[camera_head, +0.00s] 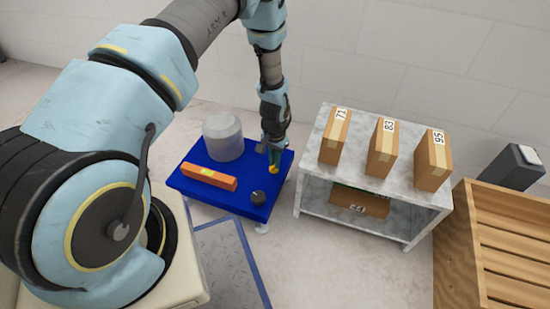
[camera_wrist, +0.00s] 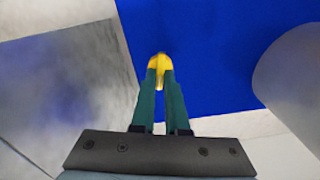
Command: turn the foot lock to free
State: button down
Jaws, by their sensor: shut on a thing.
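A small yellow piece (camera_head: 274,169), which looks like the foot lock's handle, is at the back right of the blue platform (camera_head: 215,197). My gripper (camera_head: 273,157) points down at it from above. In the wrist view, the two green fingers (camera_wrist: 160,78) are closed on the yellow piece (camera_wrist: 158,61), with the blue surface behind it. The fingers hide part of the piece, and I cannot read any lock marking or tell its setting.
On the platform are a translucent cylinder (camera_head: 222,136), an orange level (camera_head: 208,177) and a dark round knob (camera_head: 258,197). A marble-topped shelf (camera_head: 349,181) with numbered boxes (camera_head: 382,147) stands close on the right. A wooden crate (camera_head: 500,240) is beyond it.

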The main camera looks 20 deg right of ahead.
jog(key=shift+w+n+p, duration=0.1)
jog(key=shift+n+p, duration=0.45)
jog(key=shift+n, duration=0.95)
jog(key=c, duration=0.9)
grip_release()
jog(key=shift+r, duration=0.1)
notch_tip(320, 180, up, 11)
jog(key=p, duration=0.3)
jog(key=shift+f, duration=0.2)
